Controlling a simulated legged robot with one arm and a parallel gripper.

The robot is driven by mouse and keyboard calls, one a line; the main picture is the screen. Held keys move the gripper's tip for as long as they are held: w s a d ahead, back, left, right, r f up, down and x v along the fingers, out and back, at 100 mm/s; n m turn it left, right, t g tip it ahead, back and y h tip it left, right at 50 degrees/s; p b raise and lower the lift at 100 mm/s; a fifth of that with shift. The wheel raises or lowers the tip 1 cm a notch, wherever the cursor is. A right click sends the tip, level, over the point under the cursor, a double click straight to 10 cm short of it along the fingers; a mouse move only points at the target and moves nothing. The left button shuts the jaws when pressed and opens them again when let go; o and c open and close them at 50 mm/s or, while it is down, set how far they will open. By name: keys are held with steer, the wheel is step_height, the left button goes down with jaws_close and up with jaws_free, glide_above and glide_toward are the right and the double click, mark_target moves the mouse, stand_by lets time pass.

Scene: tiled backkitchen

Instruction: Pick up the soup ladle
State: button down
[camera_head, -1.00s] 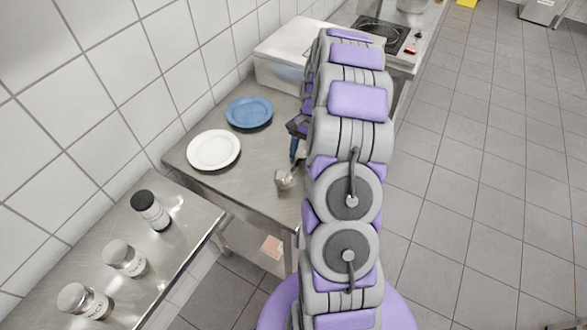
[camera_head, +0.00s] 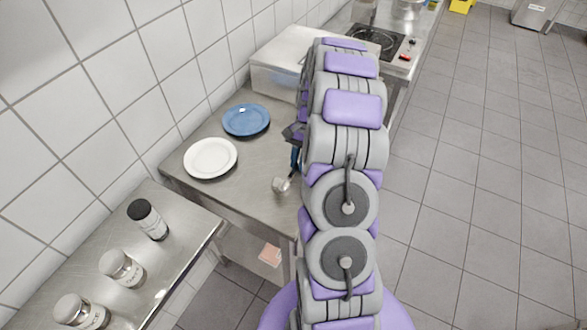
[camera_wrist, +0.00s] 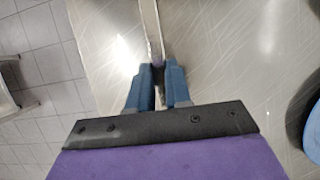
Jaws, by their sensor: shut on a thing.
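The soup ladle is metal. Its bowl (camera_head: 280,184) shows in the head view over the steel table, just left of my arm. In the wrist view its narrow handle (camera_wrist: 152,30) runs up from between my blue fingertips. My gripper (camera_wrist: 160,72) is shut on this handle. In the head view, a blue finger of my gripper (camera_head: 295,160) shows beside my arm, just above the ladle's bowl. My arm hides most of the gripper and handle there. I cannot tell whether the ladle is clear of the tabletop.
A nearer counter (camera_head: 165,250) holds several jars. A hob (camera_head: 375,40) stands beyond. The tiled floor (camera_head: 480,180) to the right is open.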

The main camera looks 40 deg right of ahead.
steer(key=shift+r, duration=0.55)
step_height(320, 180, up, 3)
steer(key=shift+s+f+p, duration=0.1)
steer(key=shift+f+p, duration=0.05)
steer(key=shift+p, duration=0.6)
steer(key=s+a+r+p, duration=0.1)
steer(key=s+a+p, duration=0.1)
steer(key=s, duration=1.3)
steer(key=shift+s+p, duration=0.3)
steer(key=shift+p, duration=0.1)
steer(key=shift+r, duration=0.1)
